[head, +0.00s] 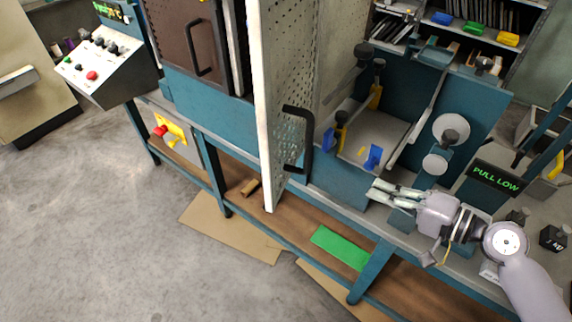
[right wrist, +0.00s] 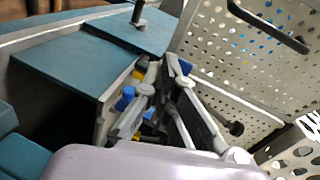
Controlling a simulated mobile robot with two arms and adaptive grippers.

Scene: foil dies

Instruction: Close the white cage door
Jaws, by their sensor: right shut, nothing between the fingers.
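The white cage door (head: 289,55) is a tall perforated panel with a white edge, standing open and jutting out toward me from the teal machine. Its black handle (head: 306,140) is on the right-hand face. In the right wrist view the perforated door (right wrist: 225,45) fills the upper right, with its handle (right wrist: 272,27) near the top. My right gripper (head: 373,190) is shut and empty, to the right of and apart from the handle, in front of the machine's opening. Its fingers also show in the right wrist view (right wrist: 172,75). My left gripper is out of view.
The work bay (head: 382,135) holds blue and yellow clamps and round grey discs. A "PULL LOW" sign (head: 497,178) stands at right. A control box (head: 105,70) with a red button is at left. A green mat (head: 341,247) lies on the lower shelf.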

